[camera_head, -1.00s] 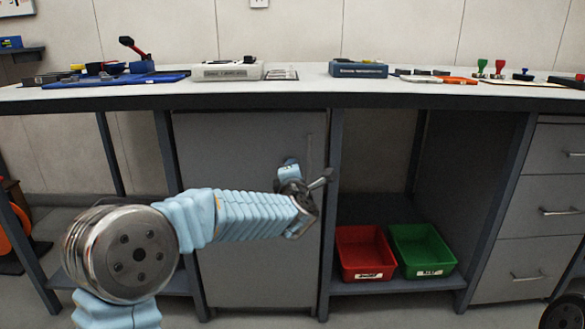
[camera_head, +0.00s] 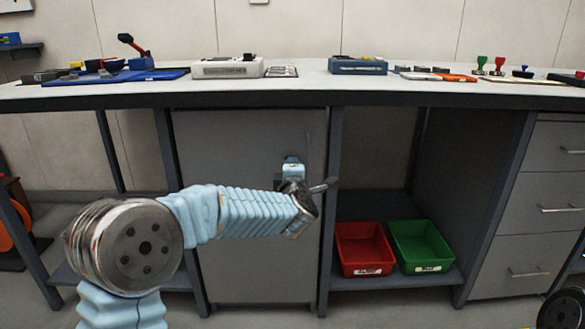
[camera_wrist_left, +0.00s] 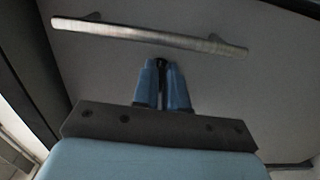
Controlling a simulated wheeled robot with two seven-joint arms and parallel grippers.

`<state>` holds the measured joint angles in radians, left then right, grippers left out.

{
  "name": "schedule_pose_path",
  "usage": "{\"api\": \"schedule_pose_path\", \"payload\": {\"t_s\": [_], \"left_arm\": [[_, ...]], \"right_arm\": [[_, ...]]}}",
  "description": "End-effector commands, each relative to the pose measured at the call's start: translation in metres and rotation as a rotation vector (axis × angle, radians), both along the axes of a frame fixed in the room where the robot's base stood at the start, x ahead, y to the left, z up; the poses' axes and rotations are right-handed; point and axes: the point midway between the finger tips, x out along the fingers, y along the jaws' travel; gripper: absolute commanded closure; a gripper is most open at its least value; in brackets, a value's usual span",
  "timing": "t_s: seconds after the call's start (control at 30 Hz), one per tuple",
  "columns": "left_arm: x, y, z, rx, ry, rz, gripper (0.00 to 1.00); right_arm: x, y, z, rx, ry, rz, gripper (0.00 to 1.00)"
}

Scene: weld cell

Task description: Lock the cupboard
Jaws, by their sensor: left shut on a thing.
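The cupboard (camera_head: 245,245) is under the bench, left of the open bay. Its grey door looks closed. A bar handle (camera_wrist_left: 150,33) crosses the top of the left wrist view; it also shows as a thin upright bar in the head view (camera_head: 309,150). My left gripper (camera_wrist_left: 162,68) is at the door face beside the handle, its blue fingers shut on a small dark thing, apparently the key (camera_wrist_left: 161,63). Most of the key and any lock around it are hidden by the fingers. My right gripper is not in view.
A red bin (camera_head: 364,248) and a green bin (camera_head: 421,246) stand on the low shelf right of the cupboard. Drawers (camera_head: 560,190) are at the far right. The benchtop (camera_head: 300,88) overhangs above my arm and carries tools and boxes.

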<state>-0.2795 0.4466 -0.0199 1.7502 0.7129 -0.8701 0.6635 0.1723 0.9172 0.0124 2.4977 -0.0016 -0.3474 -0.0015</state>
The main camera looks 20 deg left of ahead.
Motion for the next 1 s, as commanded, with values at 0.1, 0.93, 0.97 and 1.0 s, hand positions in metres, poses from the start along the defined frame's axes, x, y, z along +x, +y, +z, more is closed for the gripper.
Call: {"api": "schedule_pose_path", "payload": {"t_s": [0.1, 0.93, 0.97, 1.0], "left_arm": [[0.000, -0.001, -0.001, -0.001, 0.003, -0.003, 0.83], [-0.081, -0.024, 0.000, -0.001, 0.000, -0.005, 0.67], [-0.087, -0.027, 0.000, -0.001, 0.001, -0.006, 0.67], [-0.096, -0.029, 0.000, -0.001, 0.000, -0.004, 0.67]], "right_arm": [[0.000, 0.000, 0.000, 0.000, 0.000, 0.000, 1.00], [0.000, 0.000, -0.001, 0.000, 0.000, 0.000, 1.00], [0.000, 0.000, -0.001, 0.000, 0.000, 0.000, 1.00], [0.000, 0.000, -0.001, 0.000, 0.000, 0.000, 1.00]]}}
